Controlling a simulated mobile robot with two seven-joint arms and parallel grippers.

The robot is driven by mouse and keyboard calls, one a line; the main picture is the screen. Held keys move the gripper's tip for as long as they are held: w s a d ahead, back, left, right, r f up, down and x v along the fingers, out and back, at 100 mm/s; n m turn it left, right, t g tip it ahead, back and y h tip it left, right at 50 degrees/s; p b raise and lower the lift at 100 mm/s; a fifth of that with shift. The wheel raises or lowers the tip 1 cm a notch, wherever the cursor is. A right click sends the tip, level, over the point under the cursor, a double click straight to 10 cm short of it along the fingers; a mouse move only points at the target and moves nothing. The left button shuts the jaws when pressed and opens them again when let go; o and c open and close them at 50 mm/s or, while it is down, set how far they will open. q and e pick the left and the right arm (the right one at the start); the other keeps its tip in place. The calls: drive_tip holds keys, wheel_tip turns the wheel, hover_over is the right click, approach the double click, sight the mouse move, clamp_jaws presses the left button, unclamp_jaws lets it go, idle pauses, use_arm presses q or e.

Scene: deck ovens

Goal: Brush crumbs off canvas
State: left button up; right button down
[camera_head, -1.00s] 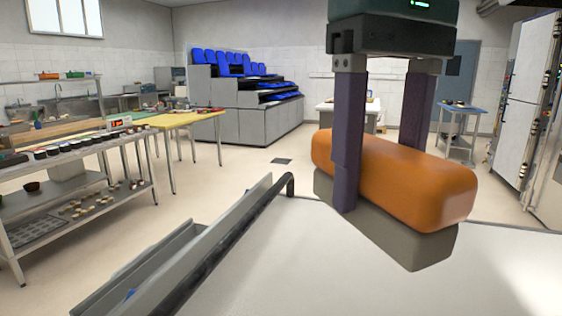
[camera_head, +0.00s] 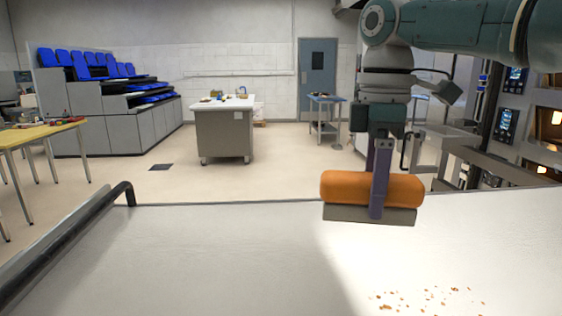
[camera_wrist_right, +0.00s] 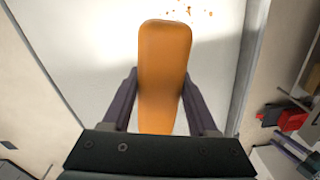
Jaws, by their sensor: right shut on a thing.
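My right gripper (camera_head: 379,180) is shut on a brush with a rounded orange handle (camera_head: 345,187) and a grey lower part (camera_head: 350,213). The brush is level, at the far side of the white canvas (camera_head: 210,250); I cannot tell whether its underside touches the canvas. Brown crumbs (camera_head: 430,298) lie scattered on the canvas at the lower right, nearer than the brush. In the right wrist view the orange handle (camera_wrist_right: 163,70) sits between the two fingers, with a few crumbs (camera_wrist_right: 185,10) beyond its top end. My left gripper is not in view.
A dark rail (camera_head: 75,240) with a bent end runs along the canvas's left side. Ovens (camera_head: 510,125) stand at the right. A grey cabinet table (camera_head: 223,130) and a yellow table (camera_head: 35,135) stand beyond, with open floor between.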

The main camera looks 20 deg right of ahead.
drive_tip(key=d+f+n, duration=0.2)
drive_tip(key=f, duration=0.1)
drive_tip(key=shift+s+d+n, duration=0.2)
drive_tip(key=shift+d+n, duration=0.1)
drive_tip(key=shift+d, duration=0.05)
drive_tip(key=shift+d+f, duration=0.1)
drive_tip(key=shift+f, duration=0.1)
wheel_tip(320, 180, down, 5)
drive_tip(key=b, duration=0.5)
drive_tip(key=shift+r, duration=0.1)
